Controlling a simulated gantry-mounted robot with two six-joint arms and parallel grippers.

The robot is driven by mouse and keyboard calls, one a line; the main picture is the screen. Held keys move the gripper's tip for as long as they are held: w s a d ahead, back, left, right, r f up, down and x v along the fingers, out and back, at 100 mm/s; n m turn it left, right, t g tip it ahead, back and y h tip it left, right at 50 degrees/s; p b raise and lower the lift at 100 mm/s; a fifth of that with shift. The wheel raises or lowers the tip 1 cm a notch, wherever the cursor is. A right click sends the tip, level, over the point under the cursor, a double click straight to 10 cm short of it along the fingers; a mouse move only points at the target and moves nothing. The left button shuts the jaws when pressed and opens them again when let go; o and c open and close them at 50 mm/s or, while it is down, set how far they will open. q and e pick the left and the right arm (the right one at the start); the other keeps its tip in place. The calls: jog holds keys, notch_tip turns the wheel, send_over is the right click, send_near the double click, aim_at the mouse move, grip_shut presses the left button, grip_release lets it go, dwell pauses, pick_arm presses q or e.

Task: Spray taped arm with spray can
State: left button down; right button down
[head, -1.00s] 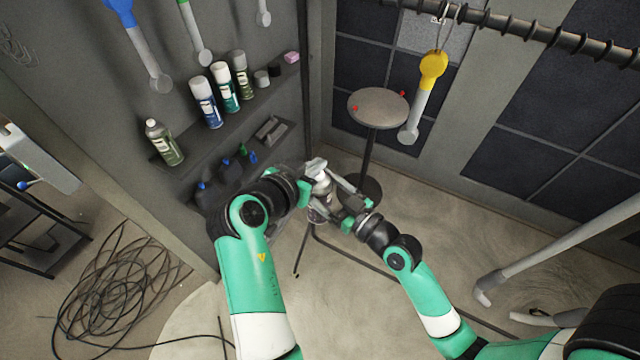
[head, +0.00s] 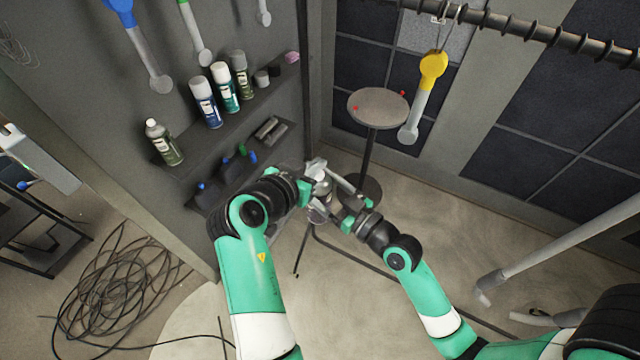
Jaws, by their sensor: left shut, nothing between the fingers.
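The taped arm (head: 416,108) hangs upright from a hook on the rail, grey below with yellow tape (head: 433,68) around its upper end. A spray can (head: 321,188) is held in the air between my grippers, partly hidden by their fingers. My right gripper (head: 331,192) reaches in from the right with its fingers around the can. My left gripper (head: 311,180) is shut and empty, close beside the can near its top. Whether it touches the can I cannot tell. Both grippers are left of and below the taped arm in the head view.
A round stool (head: 378,107) stands behind my grippers. Several spray cans, including a blue one (head: 206,104), stand on the wall shelf (head: 258,99). A thick black rail (head: 520,36) crosses the top right. A cable coil (head: 110,290) lies on the floor at the left.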

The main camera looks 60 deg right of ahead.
pick_arm(q)
jog(key=shift+f, duration=0.25)
dwell(0.4)
jog(key=shift+f, duration=1.05)
jog(key=shift+r, duration=2.65)
jog(key=v, duration=1.2)
jog(key=shift+s, duration=0.1)
